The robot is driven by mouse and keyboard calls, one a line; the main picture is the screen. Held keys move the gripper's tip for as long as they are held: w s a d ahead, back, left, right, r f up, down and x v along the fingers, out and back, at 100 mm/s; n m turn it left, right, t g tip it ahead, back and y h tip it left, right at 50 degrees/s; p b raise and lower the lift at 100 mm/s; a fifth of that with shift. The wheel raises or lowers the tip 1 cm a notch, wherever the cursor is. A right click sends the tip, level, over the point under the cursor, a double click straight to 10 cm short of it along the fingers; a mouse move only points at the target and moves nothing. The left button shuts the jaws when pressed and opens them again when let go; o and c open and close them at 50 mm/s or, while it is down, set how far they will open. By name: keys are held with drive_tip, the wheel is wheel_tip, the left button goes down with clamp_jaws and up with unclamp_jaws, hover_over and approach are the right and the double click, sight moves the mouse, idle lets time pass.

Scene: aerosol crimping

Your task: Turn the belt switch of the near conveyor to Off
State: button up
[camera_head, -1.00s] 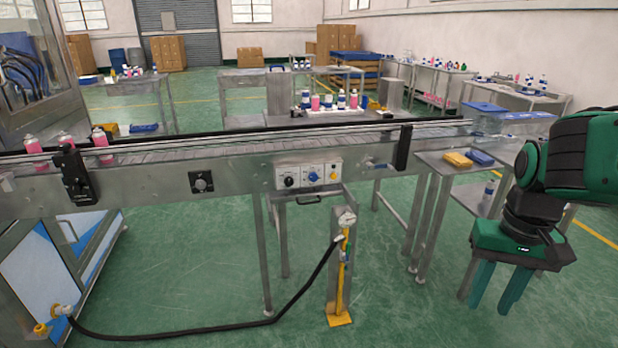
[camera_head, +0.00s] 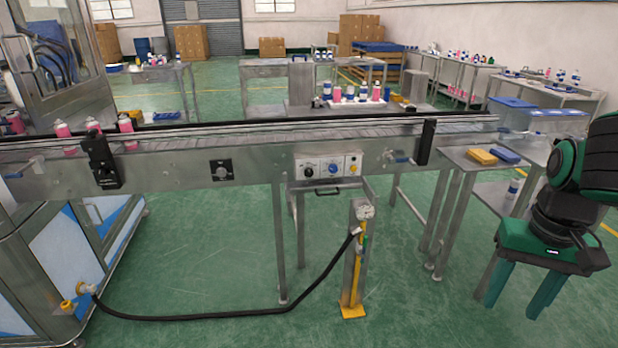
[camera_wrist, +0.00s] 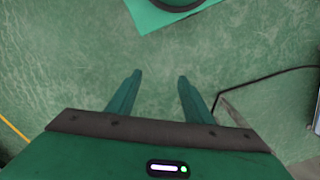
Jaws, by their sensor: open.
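The near conveyor (camera_head: 265,172) runs across the head view. A pale control panel (camera_head: 345,158) on its front side carries a black knob (camera_head: 308,171), a blue knob (camera_head: 333,168) and a yellow knob (camera_head: 354,170). A separate black plate with a round knob (camera_head: 222,170) sits further left on the same side. The labels are too small to read, so I cannot tell which is the belt switch or its setting. My gripper (camera_head: 521,298) is open and empty, low at the right, well apart from the panel. The wrist view shows its two fingers (camera_wrist: 155,95) apart above the floor.
A gauge post (camera_head: 357,260) with a yellow foot stands below the panel, with a black hose (camera_head: 220,315) running left. A side table (camera_head: 462,160) with yellow and blue items stands left of my arm. Open green floor (camera_head: 420,310) lies in front of the conveyor.

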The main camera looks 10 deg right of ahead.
drive_tip(key=w+d+m+t+h, duration=0.1)
drive_tip(key=w+d+t+h, duration=0.3)
drive_tip(key=w, duration=0.6)
drive_tip(key=w+d+m+g+h, duration=0.1)
drive_tip(key=w+d+h, duration=0.1)
drive_tip(key=w+d, duration=0.6)
drive_tip(key=w+a+f+n+t+h, duration=0.1)
drive_tip(key=w+a+t, duration=0.15)
drive_tip(key=w, duration=0.85)
drive_tip(key=w+a+t+h, duration=0.2)
drive_tip(key=w+t, duration=0.1)
drive_tip(key=w, duration=0.7)
drive_tip(key=n+t+y, duration=0.7)
drive_tip(key=t+y, duration=0.2)
drive_tip(key=t, duration=0.1)
approach(309, 174)
drive_tip(key=shift+w+r, duration=0.1)
drive_tip(key=shift+w, duration=2.05)
drive_tip(key=shift+w+r, duration=0.15)
drive_tip(key=shift+w, duration=2.05)
